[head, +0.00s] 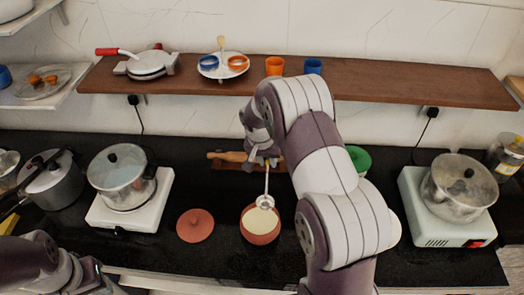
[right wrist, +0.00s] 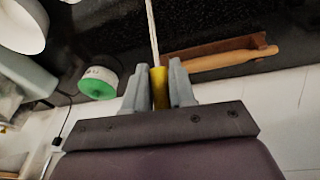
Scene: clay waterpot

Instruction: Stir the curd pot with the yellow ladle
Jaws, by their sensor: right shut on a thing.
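The curd pot (head: 259,238), a round terracotta pot with pale curd inside, stands on the dark counter in the middle of the head view. My right gripper (head: 262,157) is shut on the yellow handle of the ladle (right wrist: 158,86), seen between its fingers (right wrist: 158,88) in the right wrist view. The ladle's metal shaft (head: 267,182) hangs nearly upright. Its round bowl (head: 265,201) shows at the pot's back rim; I cannot tell whether it touches the curd. My left gripper (head: 95,279) is partly cut off at the lower left, and its jaws are unclear.
A terracotta lid (head: 195,225) lies left of the pot. A rolling pin (head: 228,156) on a wooden board is behind. Steel pots stand on a left stove (head: 103,213) and a right stove (head: 447,225). A green-lidded container (right wrist: 98,82) is near my right arm. A wooden shelf (head: 400,92) runs above.

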